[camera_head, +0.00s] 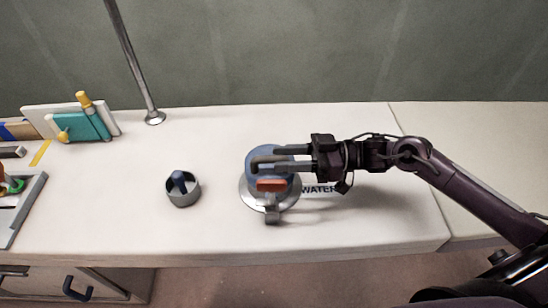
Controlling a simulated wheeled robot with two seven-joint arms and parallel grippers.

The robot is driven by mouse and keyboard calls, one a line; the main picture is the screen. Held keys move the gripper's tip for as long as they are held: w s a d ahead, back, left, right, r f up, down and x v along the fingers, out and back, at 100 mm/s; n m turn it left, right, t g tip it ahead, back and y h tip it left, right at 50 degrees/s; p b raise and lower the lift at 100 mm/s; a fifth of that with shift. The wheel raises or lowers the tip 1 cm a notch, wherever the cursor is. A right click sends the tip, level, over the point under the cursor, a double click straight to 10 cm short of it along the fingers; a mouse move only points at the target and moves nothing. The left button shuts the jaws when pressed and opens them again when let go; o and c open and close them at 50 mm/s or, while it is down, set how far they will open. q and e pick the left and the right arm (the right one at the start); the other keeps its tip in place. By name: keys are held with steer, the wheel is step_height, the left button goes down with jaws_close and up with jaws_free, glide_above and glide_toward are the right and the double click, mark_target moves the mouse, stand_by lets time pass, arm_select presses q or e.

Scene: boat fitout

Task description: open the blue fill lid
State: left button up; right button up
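The blue fill lid (252,172) is at the metal fill fitting (247,198) on the white counter, right of the middle. An orange piece (271,185) shows on its near side, and a small grey piece (271,216) sits at the fitting's near edge. My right gripper (268,158) reaches in from the right over the lid, its two fingers apart with a gap between them. The fingers hide part of the lid, and I cannot tell whether they touch it or whether the lid is lifted. My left gripper is not in view.
A "WATER" label (318,189) lies right of the fitting, partly covered by my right arm. A round grey cup (184,195) with a dark blue piece stands to the left. A metal pole (137,62), books (82,125) and a grey tray (27,212) are farther left.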

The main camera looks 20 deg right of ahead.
mark_target(270, 162)
steer(key=shift+x, duration=1.45)
jaws_close()
